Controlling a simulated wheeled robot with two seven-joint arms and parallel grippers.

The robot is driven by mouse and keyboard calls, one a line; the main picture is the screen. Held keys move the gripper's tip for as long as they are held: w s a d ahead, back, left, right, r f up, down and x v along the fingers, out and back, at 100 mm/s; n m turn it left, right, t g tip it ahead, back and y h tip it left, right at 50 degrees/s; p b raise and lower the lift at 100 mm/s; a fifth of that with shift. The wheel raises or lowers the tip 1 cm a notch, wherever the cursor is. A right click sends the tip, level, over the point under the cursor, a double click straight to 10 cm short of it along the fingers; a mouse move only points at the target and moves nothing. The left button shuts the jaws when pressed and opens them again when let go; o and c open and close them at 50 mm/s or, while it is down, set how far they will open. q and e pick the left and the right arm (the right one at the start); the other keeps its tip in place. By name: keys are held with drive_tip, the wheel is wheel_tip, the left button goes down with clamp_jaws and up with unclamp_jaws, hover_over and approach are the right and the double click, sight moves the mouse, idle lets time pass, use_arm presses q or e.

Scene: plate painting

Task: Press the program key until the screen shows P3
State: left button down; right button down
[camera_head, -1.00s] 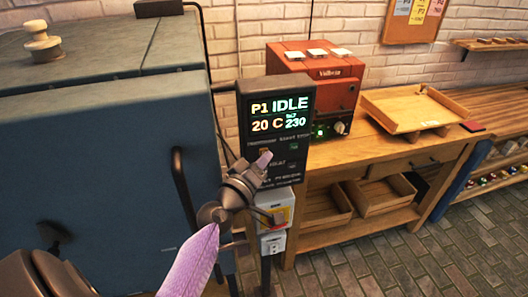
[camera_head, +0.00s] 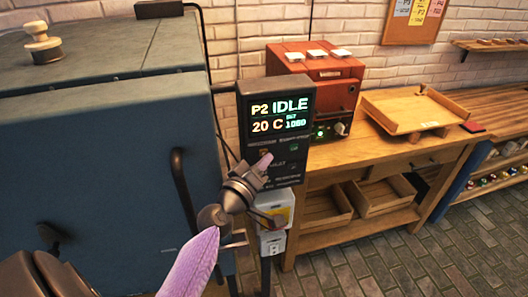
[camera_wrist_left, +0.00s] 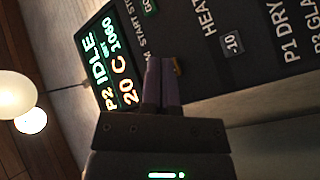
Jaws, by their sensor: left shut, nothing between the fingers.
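The dark controller box (camera_head: 298,167) stands beside the blue kiln. Its screen (camera_head: 279,116) reads P2, IDLE, 20 C and set 1060; the screen (camera_wrist_left: 112,65) shows sideways in the left wrist view. My left gripper (camera_head: 265,162) is shut and empty, its fingertips in front of the key area under the screen. In the left wrist view the closed fingers (camera_wrist_left: 161,82) reach to the panel and cover most of an orange key (camera_wrist_left: 177,66). Whether they touch it I cannot tell. My right gripper is not in view.
The large blue kiln (camera_head: 95,150) fills the left side, with its handle near the controller. A red unit (camera_head: 318,75) and a wooden tray (camera_head: 413,108) stand on the wooden bench to the right. The tiled floor at lower right is clear.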

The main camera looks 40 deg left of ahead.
use_arm(q)
drive_tip(key=shift+s+d, duration=0.2)
drive_tip(key=shift+d, duration=0.05)
drive_tip(key=shift+a, duration=0.1)
idle(0.3)
drive_tip(key=shift+w+a, duration=0.25)
drive_tip(key=shift+w+a, duration=0.25)
idle(0.7)
idle(0.3)
drive_tip(key=shift+s+d, duration=0.55)
drive_tip(key=shift+d, duration=0.05)
